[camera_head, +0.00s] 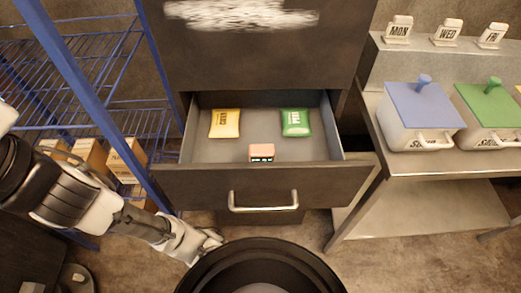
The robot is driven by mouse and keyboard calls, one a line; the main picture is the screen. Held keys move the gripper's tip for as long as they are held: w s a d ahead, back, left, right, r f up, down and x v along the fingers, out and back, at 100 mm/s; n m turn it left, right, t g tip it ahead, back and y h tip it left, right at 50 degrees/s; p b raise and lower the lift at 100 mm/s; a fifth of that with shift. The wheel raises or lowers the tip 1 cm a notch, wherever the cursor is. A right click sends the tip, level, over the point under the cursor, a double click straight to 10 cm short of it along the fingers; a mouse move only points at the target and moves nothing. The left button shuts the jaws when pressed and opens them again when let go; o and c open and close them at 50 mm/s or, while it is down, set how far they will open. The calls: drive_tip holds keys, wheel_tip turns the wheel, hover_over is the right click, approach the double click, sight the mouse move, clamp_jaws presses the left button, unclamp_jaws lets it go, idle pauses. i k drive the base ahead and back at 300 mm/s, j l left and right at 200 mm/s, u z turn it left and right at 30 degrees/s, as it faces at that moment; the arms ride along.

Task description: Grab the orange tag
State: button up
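A small salmon-orange block with a dark, marked front face (261,152) is the only orange tag-like thing I see. It sits in the open drawer (181,172), near the middle of its front wall. My gripper (212,241) is low at the left, outside and below the drawer front, apart from the orange block. Its fingers are small and partly hidden beside the black round shape, so I cannot tell whether they are open or shut.
A yellow packet (225,123) and a green packet (296,122) lie farther back in the drawer. The drawer handle (263,205) juts forward. A blue rack (75,60) stands left. A steel counter (440,165) at right holds a blue-lidded bin (417,112) and green-lidded bin (488,110).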

sight(258, 152)
drive_tip(key=i+l+u, duration=0.1)
drive_tip(key=l+u, duration=0.4)
drive_tip(key=l, duration=0.25)
drive_tip(key=l+u, duration=0.45)
drive_tip(key=l, duration=0.3)
drive_tip(key=k+l+u, duration=0.2)
drive_tip(key=u, duration=0.25)
drive_tip(key=l+z, duration=0.15)
drive_tip(key=i+l, duration=0.05)
drive_tip(key=l, duration=0.05)
